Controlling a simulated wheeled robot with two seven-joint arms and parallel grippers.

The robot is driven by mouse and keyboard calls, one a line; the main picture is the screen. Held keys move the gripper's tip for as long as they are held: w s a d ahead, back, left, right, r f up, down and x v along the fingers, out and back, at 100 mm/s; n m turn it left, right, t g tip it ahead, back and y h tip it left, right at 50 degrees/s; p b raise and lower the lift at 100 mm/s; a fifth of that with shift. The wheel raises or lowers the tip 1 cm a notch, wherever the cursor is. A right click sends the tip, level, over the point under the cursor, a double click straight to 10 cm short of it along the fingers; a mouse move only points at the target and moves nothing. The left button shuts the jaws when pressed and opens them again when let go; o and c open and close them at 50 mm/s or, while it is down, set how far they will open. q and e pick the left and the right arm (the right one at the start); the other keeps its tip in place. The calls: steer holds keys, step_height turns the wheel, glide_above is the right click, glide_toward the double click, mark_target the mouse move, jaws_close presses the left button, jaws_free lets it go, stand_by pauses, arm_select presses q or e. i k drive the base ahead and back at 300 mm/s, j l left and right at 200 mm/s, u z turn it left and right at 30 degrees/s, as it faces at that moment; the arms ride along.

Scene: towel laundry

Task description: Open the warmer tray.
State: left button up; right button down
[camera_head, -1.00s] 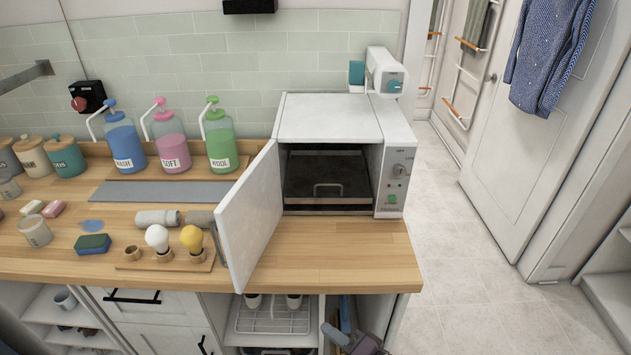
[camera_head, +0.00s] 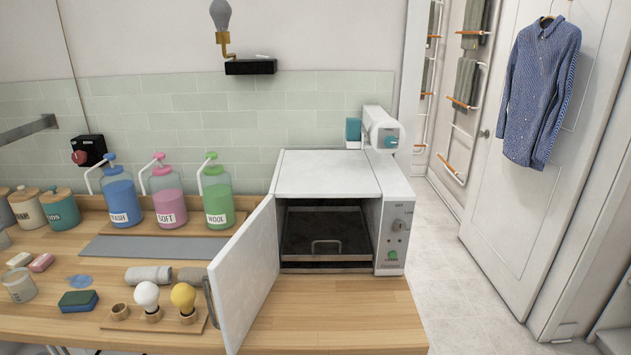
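The towel warmer (camera_head: 330,172) is a white box on the wooden counter, with a control panel on its right side. Its white door (camera_head: 244,276) stands open, swung out to the left. Inside, the dark warmer tray (camera_head: 324,228) with a metal rim and a front handle (camera_head: 326,244) sits within the cavity and does not stick out past the front. Neither of my grippers shows in the head view.
Blue, pink and green pump bottles (camera_head: 218,198) stand left of the warmer. Two bulbs on a wooden stand (camera_head: 164,318) and rolled grey towels (camera_head: 150,275) lie near the open door. The counter (camera_head: 330,310) before the warmer is clear.

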mark_target(312, 234)
steer(key=i+j+z, duration=0.25)
steer(key=j, duration=0.25)
steer(key=j+z, duration=0.2)
steer(key=j, duration=0.35)
steer(key=j+z, duration=0.25)
steer(key=j, duration=0.3)
steer(key=i+j+z, duration=0.3)
steer(key=i+j, duration=0.2)
steer(key=j, duration=0.2)
